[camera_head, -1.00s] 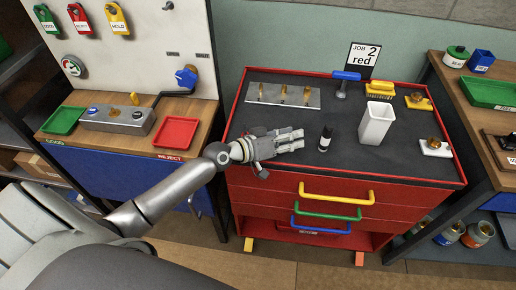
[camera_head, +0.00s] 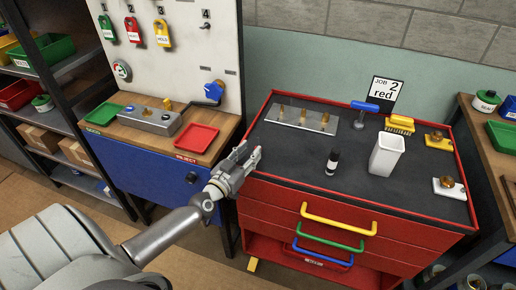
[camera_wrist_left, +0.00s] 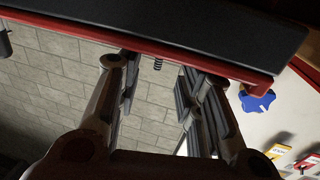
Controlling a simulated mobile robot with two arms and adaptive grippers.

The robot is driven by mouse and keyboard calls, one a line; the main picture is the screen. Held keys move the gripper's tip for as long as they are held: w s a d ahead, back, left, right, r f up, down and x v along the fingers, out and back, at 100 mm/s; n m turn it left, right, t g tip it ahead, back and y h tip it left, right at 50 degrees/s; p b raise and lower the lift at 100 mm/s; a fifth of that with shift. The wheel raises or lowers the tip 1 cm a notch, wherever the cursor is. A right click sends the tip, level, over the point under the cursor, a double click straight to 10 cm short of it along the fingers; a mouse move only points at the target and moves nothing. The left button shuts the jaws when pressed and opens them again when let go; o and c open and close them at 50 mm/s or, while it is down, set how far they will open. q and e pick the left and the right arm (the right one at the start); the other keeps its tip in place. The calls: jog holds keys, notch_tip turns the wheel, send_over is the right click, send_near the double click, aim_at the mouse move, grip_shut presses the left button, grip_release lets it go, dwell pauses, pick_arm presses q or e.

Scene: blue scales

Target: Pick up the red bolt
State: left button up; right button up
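My left gripper (camera_head: 247,158) is at the left front edge of the red tool cabinet (camera_head: 350,198), with nothing seen between its fingers. In the left wrist view its fingers (camera_wrist_left: 158,72) stand apart, below the cabinet's red rim (camera_wrist_left: 150,45). I cannot make out a red bolt in either view. Brass bolt-like pieces sit on a yellow block (camera_head: 440,144) and a white block (camera_head: 438,190) at the right of the cabinet top. More brass pieces stand on a metal plate (camera_head: 318,122) at the back. My right gripper is not in view.
The dark cabinet top holds a white square cup (camera_head: 387,155), a black-and-white cylinder (camera_head: 332,163), a blue-handled tool (camera_head: 364,108) and a yellow brush (camera_head: 399,124). A card (camera_head: 383,92) reads "JOB 2 red". A red tray (camera_head: 197,138) lies on the left bench. The top's front left is clear.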

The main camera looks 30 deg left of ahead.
aim_at(258, 141)
pick_arm(q)
jog(key=shift+w+r, duration=0.2)
jog(key=shift+w, duration=0.6)
jog(key=shift+w+a, duration=0.15)
jog(key=shift+w, duration=2)
jog(key=shift+c, duration=0.3)
grip_shut()
